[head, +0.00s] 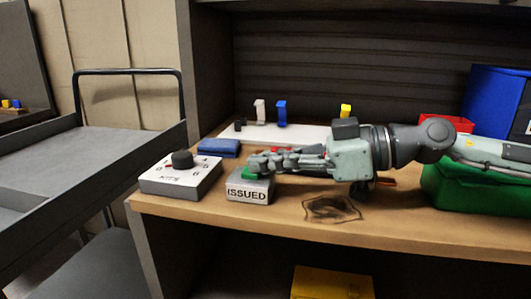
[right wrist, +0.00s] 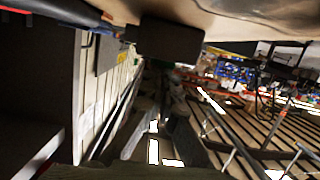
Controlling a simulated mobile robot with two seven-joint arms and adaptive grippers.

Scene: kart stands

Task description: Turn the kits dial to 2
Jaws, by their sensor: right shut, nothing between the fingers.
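The kits dial is a black knob (head: 182,159) on a pale, sloped box (head: 180,182) marked KITS, at the left end of the bench. Numbers ring the knob and a small red mark shows at its lower left; I cannot read the setting for sure. My right gripper (head: 256,164) reaches in from the right, shut and empty. Its fingertips are just above or at the green button (head: 250,173) of the ISSUED box (head: 248,191), right of the dial; I cannot tell if they touch. The dial cannot be made out in the right wrist view. My left gripper is out of view.
A blue block (head: 218,147) lies behind the dial box. White, blue (head: 281,113) and yellow (head: 346,111) number shapes stand farther back. A green crate (head: 470,190) and blue bin (head: 492,100) are at right. A grey cart (head: 60,170) stands left of the bench.

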